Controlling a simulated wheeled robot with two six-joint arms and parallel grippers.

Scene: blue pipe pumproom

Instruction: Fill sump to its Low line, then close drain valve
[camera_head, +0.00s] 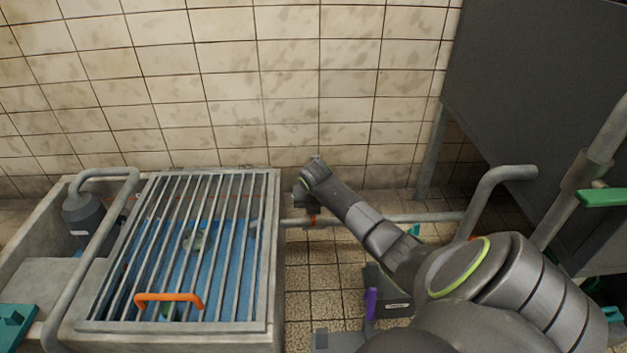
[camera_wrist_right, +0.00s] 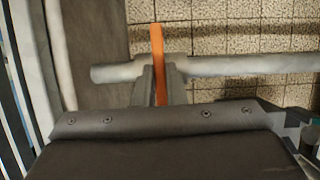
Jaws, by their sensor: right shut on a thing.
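The sump (camera_head: 276,290) is a concrete basin at the left of the head view, with blue water (camera_head: 232,265) under a barred metal grate. I cannot make out a Low line. A pipe (camera_head: 390,218) leaves its right side and carries the drain valve's orange lever (camera_head: 313,221). My right gripper (camera_head: 308,212) reaches down to this valve. In the right wrist view its jaws (camera_wrist_right: 160,85) are shut on the orange lever (camera_wrist_right: 158,45), which lies across the grey pipe (camera_wrist_right: 240,64). My left gripper is not in view.
An orange handle (camera_head: 168,298) sits on the grate's front. A dark pump (camera_head: 84,214) with a bent pipe stands at the sump's left. A purple item (camera_head: 371,303) is near the floor below my right arm. A dark panel (camera_head: 540,80) fills the upper right.

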